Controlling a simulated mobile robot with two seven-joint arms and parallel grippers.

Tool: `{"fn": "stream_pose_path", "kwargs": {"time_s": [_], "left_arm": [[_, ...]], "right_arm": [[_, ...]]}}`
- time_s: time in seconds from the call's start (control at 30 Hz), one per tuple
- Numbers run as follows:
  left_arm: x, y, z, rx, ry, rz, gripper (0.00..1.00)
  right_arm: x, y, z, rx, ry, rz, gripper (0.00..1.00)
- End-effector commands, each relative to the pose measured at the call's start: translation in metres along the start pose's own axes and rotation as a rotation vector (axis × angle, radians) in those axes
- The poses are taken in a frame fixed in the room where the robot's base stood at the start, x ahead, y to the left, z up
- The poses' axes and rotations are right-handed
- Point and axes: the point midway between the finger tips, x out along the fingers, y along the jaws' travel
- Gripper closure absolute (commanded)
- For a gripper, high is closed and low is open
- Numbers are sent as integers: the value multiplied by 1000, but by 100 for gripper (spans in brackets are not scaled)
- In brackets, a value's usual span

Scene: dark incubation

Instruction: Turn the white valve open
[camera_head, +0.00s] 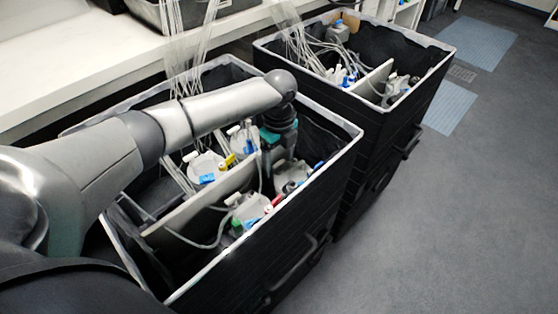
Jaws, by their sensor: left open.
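My left arm reaches in from the left over the near black bin (345,150). My left gripper (270,155) points down inside that bin, close to the bottles there, and is open. Several small valves and caps in white, blue, yellow, red and green sit on pale bottle tops below and around it. A white valve piece (233,130) shows just left of the gripper, and another white piece (233,199) lies lower. I cannot tell which one is the task's valve, nor whether the fingers touch any. The fingertips are partly hidden among the bottles. My right gripper is out of view.
A pale divider (190,212) crosses the near bin, with loose clear tubing around it. A second black bin (400,105) with more bottles and tubes stands behind right. A white bench (75,85) runs along the back left. Grey floor (450,200) is clear at right.

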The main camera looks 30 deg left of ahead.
Motion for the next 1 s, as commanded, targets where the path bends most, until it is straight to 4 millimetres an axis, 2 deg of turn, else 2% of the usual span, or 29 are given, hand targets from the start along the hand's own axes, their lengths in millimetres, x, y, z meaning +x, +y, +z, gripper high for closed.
{"fn": "stream_pose_path", "kwargs": {"time_s": [0.27, 0.9, 0.97, 1.0], "left_arm": [[1, 0, 0, 0, 0, 0, 21], [0, 0, 0, 0, 0, 1, 93], [0, 0, 0, 0, 0, 1, 100], [0, 0, 0, 0, 0, 2, 100]], "right_arm": [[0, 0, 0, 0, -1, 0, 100], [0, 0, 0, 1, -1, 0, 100], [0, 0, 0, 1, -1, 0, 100], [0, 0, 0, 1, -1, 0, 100]]}}
